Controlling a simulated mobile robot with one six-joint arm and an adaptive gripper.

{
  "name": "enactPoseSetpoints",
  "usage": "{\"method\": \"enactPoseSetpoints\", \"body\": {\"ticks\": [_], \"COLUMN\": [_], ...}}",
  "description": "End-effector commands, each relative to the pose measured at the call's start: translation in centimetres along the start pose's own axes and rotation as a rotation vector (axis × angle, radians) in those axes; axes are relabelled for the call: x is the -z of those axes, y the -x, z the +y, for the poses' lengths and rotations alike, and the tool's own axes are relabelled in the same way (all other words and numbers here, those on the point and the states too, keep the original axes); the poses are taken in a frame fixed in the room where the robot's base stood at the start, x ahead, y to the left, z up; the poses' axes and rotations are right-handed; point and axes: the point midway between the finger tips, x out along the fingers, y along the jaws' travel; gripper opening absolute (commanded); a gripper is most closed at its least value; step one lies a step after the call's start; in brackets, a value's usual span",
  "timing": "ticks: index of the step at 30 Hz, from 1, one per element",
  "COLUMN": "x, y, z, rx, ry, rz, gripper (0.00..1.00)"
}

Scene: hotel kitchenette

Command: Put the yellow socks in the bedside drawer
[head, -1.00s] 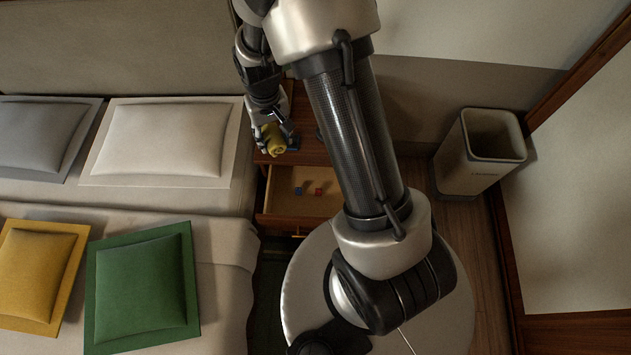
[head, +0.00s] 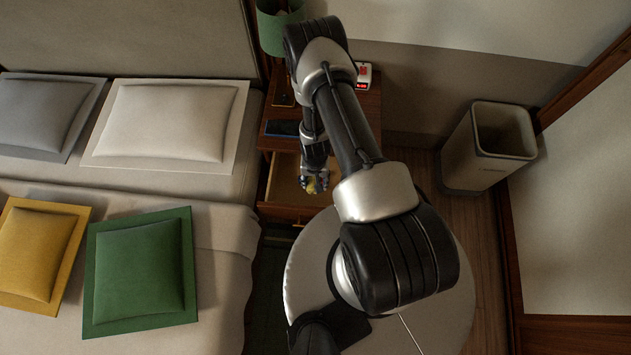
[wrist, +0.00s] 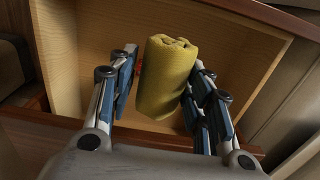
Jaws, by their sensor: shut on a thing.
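The yellow socks (wrist: 165,82) are a rolled bundle between the fingers of my gripper (wrist: 163,92) in the wrist view. My gripper is shut on them. The open bedside drawer (wrist: 80,50) with a pale wooden inside lies below and behind the socks. In the head view the socks (head: 311,188) show as a small yellow patch at my gripper (head: 316,184), over the drawer (head: 283,180) of the wooden bedside cabinet. My arm hides the right part of the drawer. A small red thing in the drawer is mostly hidden behind the socks and a finger.
A green lamp (head: 277,32), a dark flat object (head: 283,128) and a white device with a red display (head: 363,76) are on the cabinet top. The bed with a green cushion (head: 142,270) is at left. A bin (head: 487,150) stands at right.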

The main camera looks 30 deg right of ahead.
Motion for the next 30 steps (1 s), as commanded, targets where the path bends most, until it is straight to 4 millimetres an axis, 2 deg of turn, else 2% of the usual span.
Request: {"method": "enactPoseSetpoints", "body": {"ticks": [1, 3, 9, 17, 24, 30], "x": [-0.1, -0.1, 0.0, 0.0, 0.0, 0.1], "y": [-1.9, -3.8, -8.0, -9.8, -13.3, -13.3], "z": [0.0, 0.0, 0.0, 0.0, 0.0, 0.0], "rx": [-0.001, 0.000, 0.000, 0.000, 0.000, 0.000], "ry": [0.000, 0.001, 0.001, 0.001, 0.001, 0.001], "rz": [-0.002, -0.001, 0.000, 0.000, -0.001, 0.000], "gripper": [0.22, 0.22, 0.22, 0.22, 0.22, 0.22]}}
